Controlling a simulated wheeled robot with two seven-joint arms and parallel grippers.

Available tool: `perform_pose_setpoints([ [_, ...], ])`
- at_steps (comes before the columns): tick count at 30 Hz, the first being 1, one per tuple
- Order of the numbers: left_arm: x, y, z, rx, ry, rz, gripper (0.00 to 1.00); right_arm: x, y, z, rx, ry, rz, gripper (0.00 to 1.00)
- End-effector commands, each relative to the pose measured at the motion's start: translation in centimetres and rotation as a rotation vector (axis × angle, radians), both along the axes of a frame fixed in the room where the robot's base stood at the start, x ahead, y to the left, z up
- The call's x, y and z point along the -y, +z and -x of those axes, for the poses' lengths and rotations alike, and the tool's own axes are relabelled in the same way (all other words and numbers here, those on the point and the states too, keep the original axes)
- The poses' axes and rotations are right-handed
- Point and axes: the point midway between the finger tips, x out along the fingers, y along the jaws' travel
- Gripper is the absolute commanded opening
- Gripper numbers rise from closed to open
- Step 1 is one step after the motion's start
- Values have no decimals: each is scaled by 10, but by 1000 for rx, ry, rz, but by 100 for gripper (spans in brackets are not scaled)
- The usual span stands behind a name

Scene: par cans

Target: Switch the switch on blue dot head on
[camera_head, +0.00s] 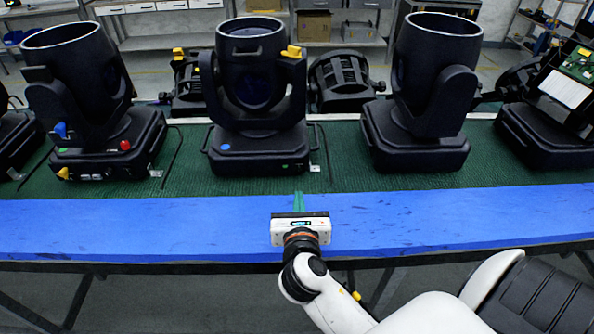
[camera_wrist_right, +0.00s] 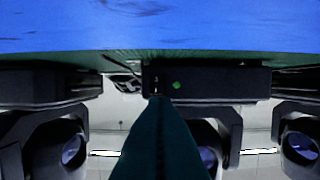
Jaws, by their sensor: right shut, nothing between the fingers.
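The blue dot head is the middle black moving-head light (camera_head: 250,85), standing upright on its base. A blue dot (camera_head: 225,147) is on the base's front left and a green dot (camera_head: 284,168) is at its lower front right. In the right wrist view, which looks inverted, a dark base (camera_wrist_right: 215,82) carries a green dot (camera_wrist_right: 176,85) with small pale marks beside it; I cannot make out the switch clearly. My right gripper (camera_head: 299,196) is shut and empty, its green fingers pointing at the base from in front, apart from it. In the wrist view its fingers (camera_wrist_right: 160,102) overlap the base's lower edge. My left gripper is out of view.
Another light (camera_head: 85,85) with blue, red and yellow parts stands at left, and another (camera_head: 425,80) at right. An opened unit with a circuit board (camera_head: 578,65) is at far right. The blue front strip (camera_head: 130,225) of the table is clear around my gripper.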

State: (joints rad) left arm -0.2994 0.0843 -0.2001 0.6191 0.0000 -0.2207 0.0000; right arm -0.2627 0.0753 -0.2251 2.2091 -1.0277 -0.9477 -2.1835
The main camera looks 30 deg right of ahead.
Motion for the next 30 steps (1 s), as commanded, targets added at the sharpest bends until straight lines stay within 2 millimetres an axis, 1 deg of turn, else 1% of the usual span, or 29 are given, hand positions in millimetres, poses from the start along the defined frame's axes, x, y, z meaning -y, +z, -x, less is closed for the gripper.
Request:
perform_pose_setpoints([
  [1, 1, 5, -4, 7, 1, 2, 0, 7, 1, -11, 2, -1, 3, 0],
  [6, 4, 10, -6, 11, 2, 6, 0, 25, -6, -41, 0, -1, 2, 0],
  [9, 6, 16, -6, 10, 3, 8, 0, 34, -4, -56, 2, -1, 0, 0],
  [13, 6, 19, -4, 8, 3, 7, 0, 42, -3, -69, 1, 0, 1, 0],
  [18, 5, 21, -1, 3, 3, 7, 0, 47, -3, -77, 0, 1, -2, 0],
  [28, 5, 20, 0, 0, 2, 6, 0, 47, -3, -78, 0, 1, -2, 0],
  [30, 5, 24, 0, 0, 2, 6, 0, 48, -1, -78, 0, 1, 1, 0],
])
